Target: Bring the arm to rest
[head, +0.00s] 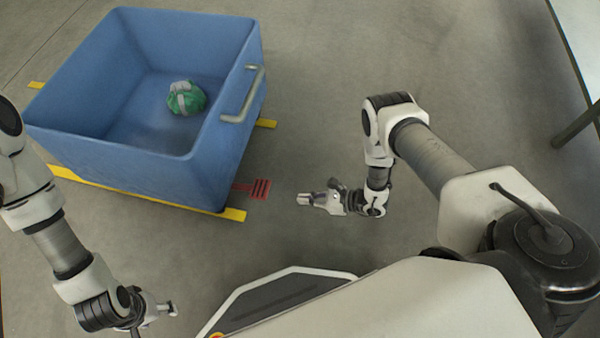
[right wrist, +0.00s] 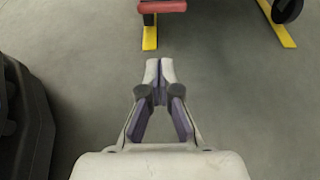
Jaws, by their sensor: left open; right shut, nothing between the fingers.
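My right gripper (head: 304,199) is shut and empty, held over bare floor to the right of the blue bin (head: 130,172). In the right wrist view its fingertips (right wrist: 159,68) meet with nothing between them. My left gripper (head: 172,309) is at the lower left of the head view, in front of the bin. It is small there, with its jaws apart and no object seen in it. A green and white bag (head: 185,98) lies on the floor of the bin, apart from both grippers.
The bin has a metal handle (head: 243,95) on its right side. Yellow floor tape (head: 233,214) and a red floor mark (head: 261,189) lie by its near right corner. The concrete floor (head: 330,70) right of the bin is clear. A dark post (head: 577,128) stands at the right edge.

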